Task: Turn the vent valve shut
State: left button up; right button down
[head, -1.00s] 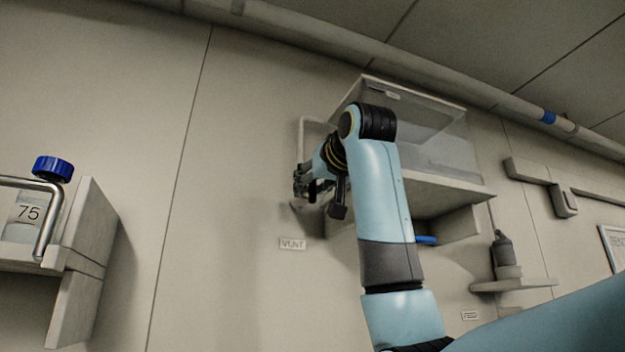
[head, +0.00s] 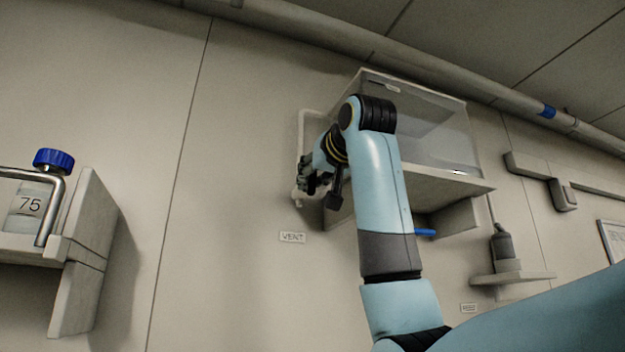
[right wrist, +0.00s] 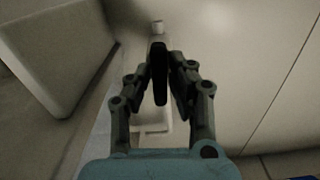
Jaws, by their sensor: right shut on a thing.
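The vent valve is on a pale pipe (head: 300,125) that runs down the wall left of the clear box, above the VENT label (head: 292,237). My right gripper (head: 306,182) is at the pipe's lower end and covers most of the valve in the head view. In the right wrist view, my right gripper's fingers (right wrist: 167,62) are closed together on a dark, narrow piece that looks like the valve's handle (right wrist: 159,78). Pale pipe parts show beyond and below the fingers. How far the handle is turned cannot be told. My left gripper is not in view.
A clear box (head: 425,125) stands on a wall shelf (head: 450,184) just right of my right gripper. A dark bottle (head: 502,248) stands on a small ledge at right.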

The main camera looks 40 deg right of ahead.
jog(key=m+b, duration=0.2)
jog(key=m, duration=0.2)
jog(key=shift+d+f, duration=0.1)
jog(key=shift+f, duration=0.05)
jog(key=m+b, duration=0.3)
jog(key=m, duration=0.1)
jog(key=shift+d+m+b, duration=0.1)
jog(key=shift+m+b, duration=0.2)
jog(key=shift+b, duration=0.05)
jog(key=m+b, duration=0.1)
jog(key=m, duration=0.1)
jog(key=m+b, duration=0.2)
jog(key=shift+f+m, duration=0.2)
jog(key=shift+m, duration=0.1)
jog(key=shift+m+b, duration=1.25)
jog(key=shift+m, duration=0.65)
jog(key=c, duration=1.3)
grip_release()
jog(key=shift+d, duration=0.1)
jog(key=shift+s, duration=0.1)
